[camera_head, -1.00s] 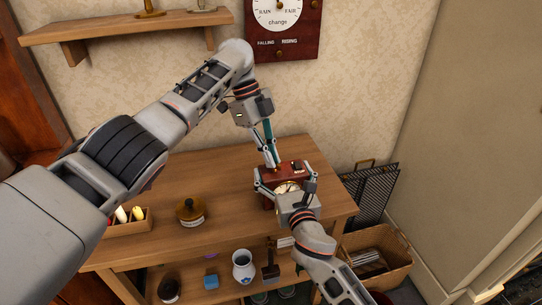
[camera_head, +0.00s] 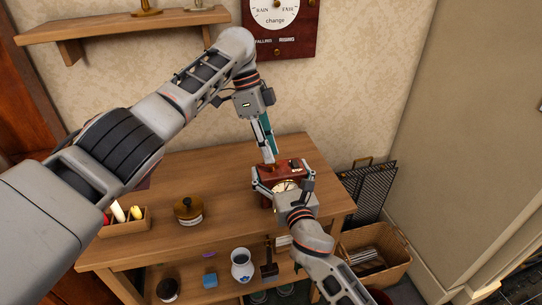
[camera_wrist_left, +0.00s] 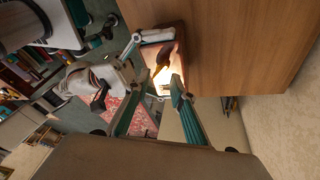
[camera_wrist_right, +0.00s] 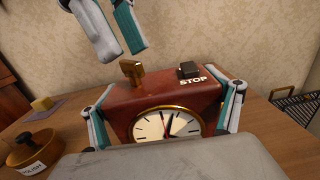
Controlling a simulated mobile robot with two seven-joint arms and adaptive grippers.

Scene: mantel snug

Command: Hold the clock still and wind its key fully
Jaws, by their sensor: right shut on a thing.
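The clock (camera_head: 283,171) is a dark red wooden box with a brass-rimmed dial, standing upright on the table. In the right wrist view, the clock (camera_wrist_right: 160,98) has a brass key (camera_wrist_right: 131,72) on top at the left and a dark button (camera_wrist_right: 189,70) marked STOP at the right. My right gripper (camera_head: 283,184) is shut on the clock, one finger on each side of its body. My left gripper (camera_head: 270,160) points down over the clock's top. In the right wrist view, its fingers (camera_wrist_right: 122,55) are parted and above the key, apart from it.
A round brass-coloured pot (camera_head: 188,211) and a wooden tray (camera_head: 125,229) with candle-like items stand left of the clock. A lower shelf holds a white jug (camera_head: 242,265) and a blue block (camera_head: 210,279). A wicker basket (camera_head: 375,258) stands right of the table (camera_head: 225,175).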

